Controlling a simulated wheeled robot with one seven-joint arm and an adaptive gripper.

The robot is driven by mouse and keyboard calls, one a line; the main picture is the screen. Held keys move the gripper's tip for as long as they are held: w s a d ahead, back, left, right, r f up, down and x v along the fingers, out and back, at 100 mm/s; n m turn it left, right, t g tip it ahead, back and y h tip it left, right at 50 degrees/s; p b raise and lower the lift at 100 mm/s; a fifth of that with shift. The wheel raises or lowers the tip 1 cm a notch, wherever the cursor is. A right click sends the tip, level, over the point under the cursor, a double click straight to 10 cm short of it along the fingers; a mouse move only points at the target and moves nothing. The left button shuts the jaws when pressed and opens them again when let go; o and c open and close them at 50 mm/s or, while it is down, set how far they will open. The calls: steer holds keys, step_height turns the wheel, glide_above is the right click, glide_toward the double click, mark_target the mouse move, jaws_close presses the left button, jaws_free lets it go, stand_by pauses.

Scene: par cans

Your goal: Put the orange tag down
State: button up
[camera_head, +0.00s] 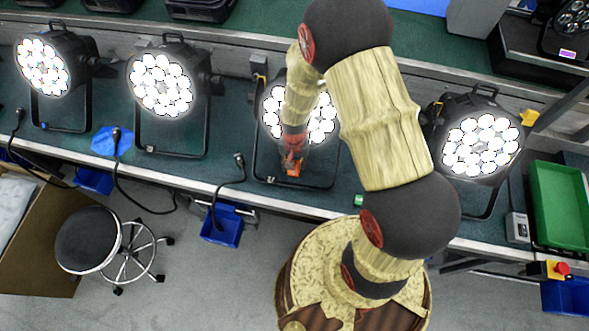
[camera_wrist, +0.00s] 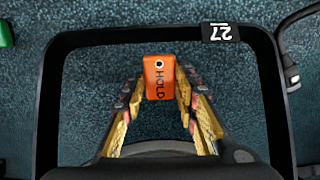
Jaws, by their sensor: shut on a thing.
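The orange tag (camera_wrist: 160,82), marked HOLD and with a hole at one end, is between the fingers of my gripper (camera_wrist: 159,98) in the wrist view. The fingers are shut on its two sides. In the head view the tag (camera_head: 293,170) shows as a small orange patch at the tip of my gripper (camera_head: 293,162), in front of a lit par can (camera_head: 322,118). The can's black bracket (camera_wrist: 52,100) surrounds the tag in the wrist view, with a label "27" (camera_wrist: 220,33). I cannot tell whether the tag touches the green bench mat (camera_wrist: 110,62).
Other lit par cans stand along the bench, at the left (camera_head: 43,67), left middle (camera_head: 160,85) and right (camera_head: 482,145). A black cable (camera_head: 228,188) lies left of my gripper. A green tray (camera_head: 560,205) is at the far right. A small green item (camera_head: 359,200) lies near the bench edge.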

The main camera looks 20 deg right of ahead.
mark_target(294, 168)
steer(key=shift+f+b, duration=0.3)
steer(key=shift+f, duration=1.05)
steer(key=shift+f, duration=0.1)
steer(key=o, duration=0.9)
steer(key=shift+o, duration=0.2)
